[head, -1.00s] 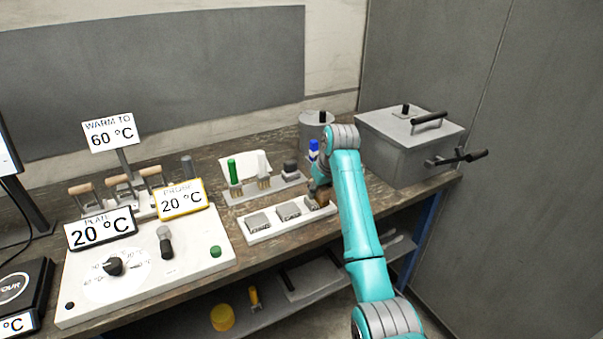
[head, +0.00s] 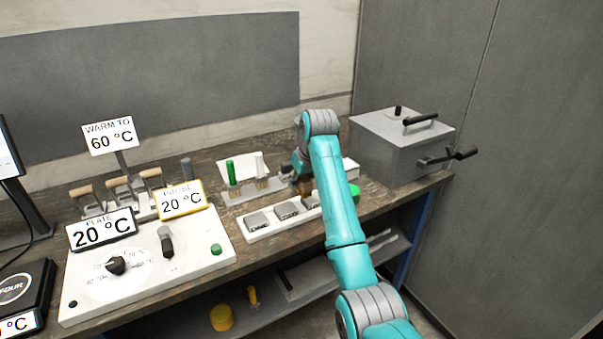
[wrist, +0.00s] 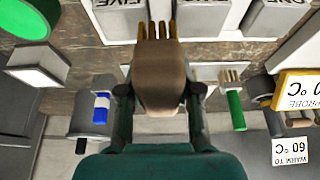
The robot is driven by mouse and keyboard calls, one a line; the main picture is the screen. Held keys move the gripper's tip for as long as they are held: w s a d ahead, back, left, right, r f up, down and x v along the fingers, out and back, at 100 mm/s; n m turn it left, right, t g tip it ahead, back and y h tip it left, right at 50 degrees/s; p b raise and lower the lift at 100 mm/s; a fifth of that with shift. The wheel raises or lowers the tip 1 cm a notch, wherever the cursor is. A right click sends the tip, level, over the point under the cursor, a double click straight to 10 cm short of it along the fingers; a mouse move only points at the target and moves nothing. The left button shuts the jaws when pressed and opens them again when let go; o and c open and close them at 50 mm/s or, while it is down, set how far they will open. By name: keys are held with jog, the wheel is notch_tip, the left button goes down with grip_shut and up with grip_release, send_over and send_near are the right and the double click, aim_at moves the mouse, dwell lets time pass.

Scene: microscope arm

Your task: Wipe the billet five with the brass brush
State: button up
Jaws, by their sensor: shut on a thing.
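The brass brush (wrist: 158,78) has a brown block and brass bristles. In the wrist view my gripper (wrist: 158,95) is shut on its block, bristles pointing to the top of the picture. Billet five (wrist: 122,8), grey with an upside-down FIVE label, is at the top edge, just left of the bristles. I cannot tell whether they touch. In the head view billet five (head: 310,203) seems to be the rightmost in the white tray (head: 262,235), with my gripper (head: 303,186) just behind it. The brush is mostly hidden there by my arm.
Two other billets (head: 257,220) (head: 286,210) share the tray. A rack (head: 240,196) with a green-handled brush (head: 231,172) stands behind it. A blue-topped thing (wrist: 101,107) is left of my gripper in the wrist view. A grey lidded box (head: 400,150) stands at right.

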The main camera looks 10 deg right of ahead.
jog(key=shift+r, duration=1.65)
